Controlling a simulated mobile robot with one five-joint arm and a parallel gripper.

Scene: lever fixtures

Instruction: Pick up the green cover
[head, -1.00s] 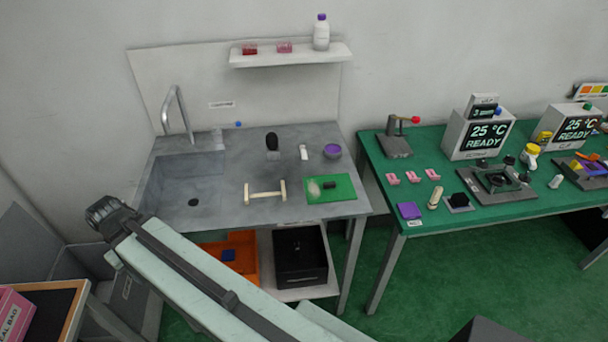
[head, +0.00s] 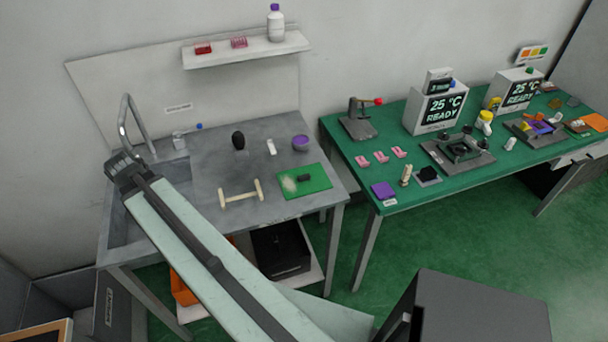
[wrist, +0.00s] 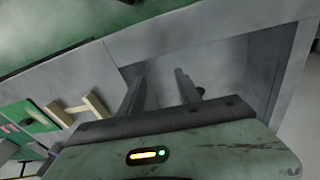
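No thing in view is clearly a green cover. A flat green board (head: 306,181) lies at the right of the sink counter with a small dark block on it; it also shows at the left of the wrist view (wrist: 40,122). A small green knob (head: 529,70) sits on top of the far right device. In the wrist view my gripper (wrist: 162,82) has its two fingers apart with nothing between them, above the grey sink basin. In the head view my arm reaches over the sink area, and the fingers cannot be made out.
A wooden stand (head: 241,191), a black oval object (head: 238,140) and a purple bowl (head: 300,143) stand on the counter. A faucet (head: 128,120) rises behind the sink. The green table (head: 350,165) at right holds devices and small parts. A shelf (head: 247,52) hangs above.

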